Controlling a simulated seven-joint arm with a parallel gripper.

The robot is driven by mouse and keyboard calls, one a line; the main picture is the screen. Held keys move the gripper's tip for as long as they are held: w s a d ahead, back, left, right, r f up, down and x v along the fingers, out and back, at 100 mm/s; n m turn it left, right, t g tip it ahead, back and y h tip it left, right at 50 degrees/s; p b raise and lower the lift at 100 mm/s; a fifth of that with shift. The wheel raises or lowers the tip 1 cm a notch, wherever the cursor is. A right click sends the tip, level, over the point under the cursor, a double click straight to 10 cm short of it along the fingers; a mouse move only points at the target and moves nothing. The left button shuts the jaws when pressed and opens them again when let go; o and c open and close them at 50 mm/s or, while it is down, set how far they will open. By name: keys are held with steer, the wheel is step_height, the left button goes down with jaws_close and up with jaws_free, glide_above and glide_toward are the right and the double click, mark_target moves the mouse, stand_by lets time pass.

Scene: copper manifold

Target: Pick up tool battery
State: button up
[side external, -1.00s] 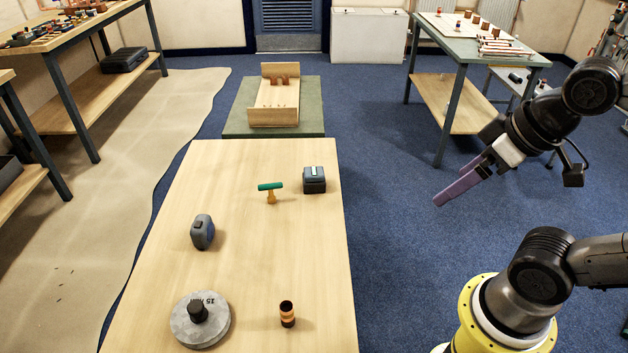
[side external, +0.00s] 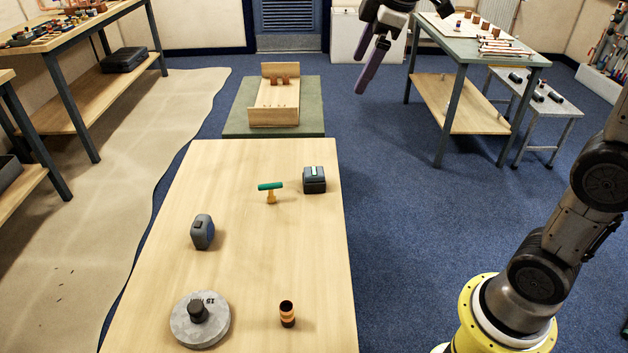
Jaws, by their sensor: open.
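The tool battery (side external: 314,180) is a dark grey block with a small green and white mark on top. It sits upright near the far right edge of the wooden table (side external: 250,265). My gripper (side external: 371,75) is at the top of the view, high up, beyond and to the right of the battery and well apart from it. Its two purple fingers are open, with nothing between them.
A green-topped T-handled tool (side external: 270,191) stands just left of the battery. A tape measure (side external: 202,232), a grey weight disc (side external: 200,320) and a copper fitting (side external: 287,314) stand nearer. A wooden rack (side external: 274,98) lies beyond the table. The table's middle is clear.

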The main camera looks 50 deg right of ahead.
steer(key=w+d+f+n+g, duration=0.1)
steer(key=w+f, duration=0.2)
steer(key=w, duration=0.2)
steer(key=w+d+f, duration=0.2)
steer(key=w, duration=0.3)
steer(key=g, duration=0.3)
glide_above(314, 171)
step_height(314, 171, down, 19)
steer(key=shift+g, duration=0.3)
steer(key=f, duration=1.1)
steer(key=shift+w+d+f, duration=0.1)
steer(key=shift+d+f, duration=0.05)
steer(key=shift+d, duration=0.15)
steer(key=shift+a+f, duration=0.15)
steer(key=shift+f, duration=1.35)
steer(key=shift+a+f, duration=0.15)
steer(key=shift+f, duration=1.35)
steer(key=shift+r, duration=0.1)
jaws_close()
